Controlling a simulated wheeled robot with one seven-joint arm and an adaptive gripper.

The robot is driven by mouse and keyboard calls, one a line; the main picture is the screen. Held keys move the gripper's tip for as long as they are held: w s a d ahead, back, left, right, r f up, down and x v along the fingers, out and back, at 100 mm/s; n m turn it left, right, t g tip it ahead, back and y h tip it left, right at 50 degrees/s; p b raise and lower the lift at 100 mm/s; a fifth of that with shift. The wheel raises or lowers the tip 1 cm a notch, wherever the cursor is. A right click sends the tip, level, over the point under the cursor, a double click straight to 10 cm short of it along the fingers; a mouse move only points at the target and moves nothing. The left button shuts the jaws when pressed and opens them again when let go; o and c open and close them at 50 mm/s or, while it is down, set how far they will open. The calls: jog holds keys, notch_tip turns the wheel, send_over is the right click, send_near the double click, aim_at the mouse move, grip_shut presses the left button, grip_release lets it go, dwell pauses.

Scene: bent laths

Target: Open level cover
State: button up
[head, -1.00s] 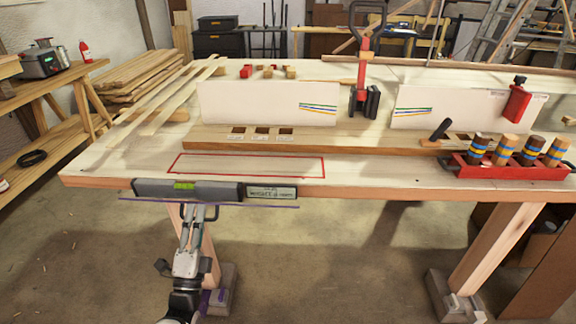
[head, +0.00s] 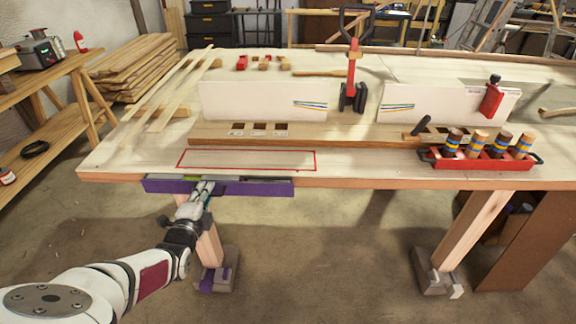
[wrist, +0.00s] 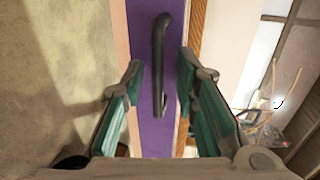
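The purple level cover (head: 165,186) is a long narrow panel along the bench's front edge at the left. It stands in front of the grey level (head: 236,178), whose upper part shows above it; the rest is hidden. In the wrist view the cover (wrist: 146,125) runs from top to bottom, with a dark bar handle (wrist: 157,65) on its face. My gripper (wrist: 161,65) is open, with one green-padded finger on each side of the handle and gaps between. In the head view my gripper (head: 205,187) is in front of the cover, left of its middle.
A red outlined rectangle (head: 247,169) lies empty on the bench top behind the cover. A slotted wooden board (head: 330,139) and a red tray (head: 480,163) of striped pegs stand farther back and right. A bench leg (head: 209,243) is below my gripper.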

jog(key=r+p+v, duration=0.1)
jog(key=p+v, duration=0.7)
jog(key=v, duration=0.5)
jog(key=w+d+r+m+g+h, duration=0.2)
jog(key=d+r+m, duration=0.2)
jog(key=d+m, duration=0.3)
jog(key=w+d+r+m+g+h+b, duration=0.1)
jog(key=w+d+r+m+g+h, duration=0.1)
jog(key=d+m, duration=0.5)
jog(key=w+d+r+m+g+h+b, duration=0.1)
jog(key=w+d+r+m+g+h, duration=0.1)
jog(key=d+r+m, duration=0.4)
jog(key=shift+d+m+g+h, duration=0.4)
jog(key=shift+d+h, duration=0.4)
jog(key=shift+d, duration=0.7)
jog(key=shift+r, duration=0.1)
